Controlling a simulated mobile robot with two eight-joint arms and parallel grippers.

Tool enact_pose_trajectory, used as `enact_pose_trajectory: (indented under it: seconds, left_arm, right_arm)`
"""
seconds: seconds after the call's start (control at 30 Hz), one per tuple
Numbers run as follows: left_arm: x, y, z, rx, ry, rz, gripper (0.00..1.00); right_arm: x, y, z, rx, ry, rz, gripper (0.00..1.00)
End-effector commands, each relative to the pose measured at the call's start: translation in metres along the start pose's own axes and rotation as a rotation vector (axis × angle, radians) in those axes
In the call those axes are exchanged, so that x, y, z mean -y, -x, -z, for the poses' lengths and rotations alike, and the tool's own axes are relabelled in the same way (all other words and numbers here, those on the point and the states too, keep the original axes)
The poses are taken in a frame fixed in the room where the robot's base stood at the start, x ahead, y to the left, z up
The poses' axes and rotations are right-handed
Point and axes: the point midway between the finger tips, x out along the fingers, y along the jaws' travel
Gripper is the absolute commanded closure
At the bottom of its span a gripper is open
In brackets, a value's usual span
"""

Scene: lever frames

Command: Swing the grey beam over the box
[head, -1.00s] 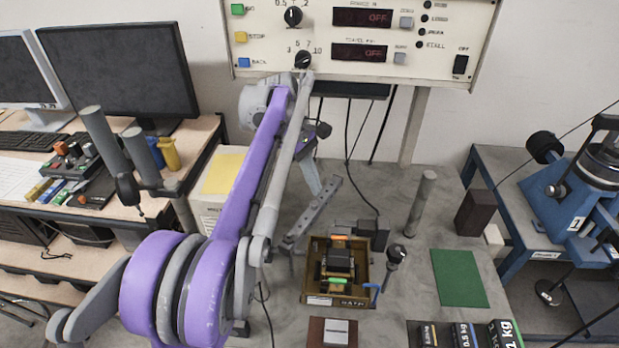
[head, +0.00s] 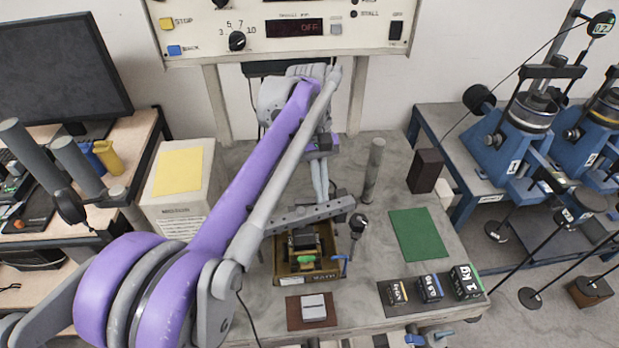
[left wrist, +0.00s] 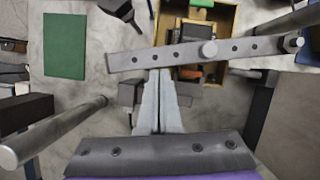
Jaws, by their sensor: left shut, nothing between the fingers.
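The grey beam (head: 318,212), a flat bar with holes, lies across the back part of the open wooden box (head: 292,280) in the head view. Its left end is partly behind my purple arm. In the left wrist view the beam (left wrist: 140,60) crosses the near side of the box (left wrist: 229,20), with a round peg standing up from it. My left gripper (head: 322,196) is shut and empty. Its pale fingers (left wrist: 158,76) reach the beam's near side, on the side away from the box's front; contact looks likely but is unclear. My right gripper is out of view.
A black-knobbed lever (head: 358,223) stands right of the box. An upright grey post (head: 374,168), a dark block (head: 425,171) and a green mat (head: 418,234) are farther right. Weights (head: 430,288) lie at the front right. A white carton (head: 180,205) stands left.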

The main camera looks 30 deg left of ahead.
Motion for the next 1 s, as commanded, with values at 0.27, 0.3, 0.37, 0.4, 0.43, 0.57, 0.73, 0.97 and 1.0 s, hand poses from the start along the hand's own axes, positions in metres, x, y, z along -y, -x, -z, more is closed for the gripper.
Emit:
enact_pose_trajectory:
  seconds: [0.27, 0.3, 0.37, 0.4, 0.43, 0.57, 0.73, 0.97, 1.0]
  left_arm:
    - [-0.004, -0.010, -0.024, 0.000, -0.097, 0.039, 1.00]
    - [-0.004, -0.011, -0.026, 0.000, -0.096, 0.038, 1.00]
    - [-0.004, -0.012, -0.029, 0.000, -0.096, 0.038, 1.00]
    - [-0.004, -0.013, -0.031, 0.000, -0.095, 0.038, 1.00]
    - [-0.004, -0.013, -0.032, 0.000, -0.095, 0.037, 1.00]
    - [-0.004, -0.014, -0.034, 0.000, -0.094, 0.037, 1.00]
    - [-0.004, -0.015, -0.035, 0.000, -0.093, 0.037, 1.00]
    - [-0.004, -0.014, -0.035, 0.000, -0.093, 0.037, 1.00]
    - [-0.004, -0.014, -0.035, 0.000, -0.093, 0.037, 1.00]
  right_arm:
    - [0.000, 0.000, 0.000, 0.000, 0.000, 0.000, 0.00]
    - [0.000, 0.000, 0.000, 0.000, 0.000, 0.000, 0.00]
    - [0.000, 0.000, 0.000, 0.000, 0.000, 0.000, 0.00]
    - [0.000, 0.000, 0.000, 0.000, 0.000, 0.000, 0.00]
    - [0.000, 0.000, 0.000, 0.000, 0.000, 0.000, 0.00]
    - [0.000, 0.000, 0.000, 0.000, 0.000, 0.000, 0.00]
    - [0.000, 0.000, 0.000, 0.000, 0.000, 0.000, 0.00]
    - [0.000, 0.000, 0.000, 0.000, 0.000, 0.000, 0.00]
    - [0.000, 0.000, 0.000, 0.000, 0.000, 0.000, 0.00]
